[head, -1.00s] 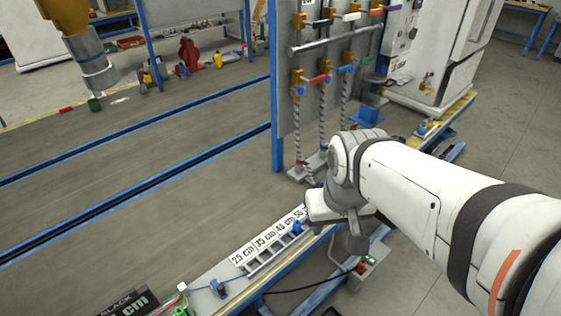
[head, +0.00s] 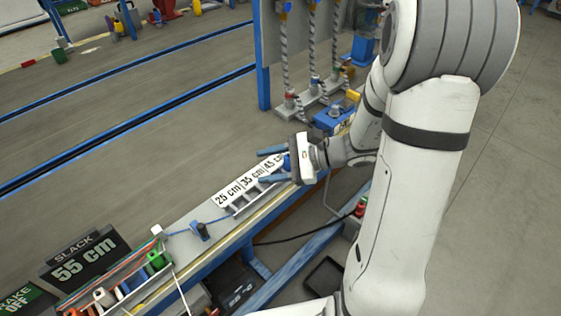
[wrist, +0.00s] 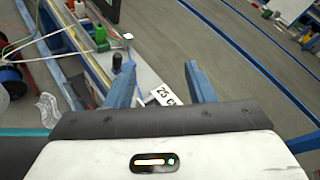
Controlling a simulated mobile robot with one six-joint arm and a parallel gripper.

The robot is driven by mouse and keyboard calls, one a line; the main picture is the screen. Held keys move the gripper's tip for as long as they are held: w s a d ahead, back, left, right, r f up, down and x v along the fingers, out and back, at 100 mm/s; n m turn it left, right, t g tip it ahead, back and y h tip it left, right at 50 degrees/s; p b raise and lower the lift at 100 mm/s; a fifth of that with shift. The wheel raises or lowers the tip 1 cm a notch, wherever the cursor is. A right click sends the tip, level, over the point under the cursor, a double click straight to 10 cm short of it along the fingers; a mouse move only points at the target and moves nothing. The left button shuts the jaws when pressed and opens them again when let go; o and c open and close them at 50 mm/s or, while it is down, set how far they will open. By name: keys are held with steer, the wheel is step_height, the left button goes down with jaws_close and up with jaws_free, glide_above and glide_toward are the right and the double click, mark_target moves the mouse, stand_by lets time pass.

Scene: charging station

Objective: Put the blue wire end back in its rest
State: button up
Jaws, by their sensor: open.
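My gripper (head: 268,166) is open over the right part of the slotted rack (head: 240,207), beside the length labels (head: 254,172). A small blue piece (head: 287,162), probably the blue wire end, shows between its fingers near the palm; I cannot tell whether they touch it. The blue wire (head: 213,220) runs along the bench past a dark blue post (head: 199,231). A blue piece (head: 122,291) lies in the coloured row at lower left; I cannot tell if it is the rest.
A "SLACK 55 cm" display (head: 85,258) stands left of the coloured row, near a green block (head: 156,260). A grey panel with hanging striped cables (head: 312,50) rises behind the gripper. The conveyor surface (head: 130,160) is clear.

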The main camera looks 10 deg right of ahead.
steer(key=w+d+f+m+t+b, duration=0.4)
steer(key=w+d+f+m+t, duration=0.15)
steer(key=f, duration=0.35)
steer(key=m+t+h+b, duration=0.4)
steer(key=m+t, duration=0.2)
steer(key=m, duration=0.2)
glide_toward(288, 156)
steer(key=x, duration=0.3)
steer(key=shift+n, duration=0.25)
steer(key=x, duration=0.2)
steer(key=b+x, duration=0.1)
steer(key=x, duration=0.1)
steer(key=b+x, duration=0.1)
steer(key=x, duration=0.1)
steer(key=shift+f, duration=0.25)
steer(key=shift+w+a+r, duration=0.1)
steer(key=shift+w+a, duration=0.15)
steer(key=shift+w, duration=0.15)
steer(key=shift+c, duration=0.6)
steer(key=c, duration=0.9)
steer(key=shift+c, duration=0.2)
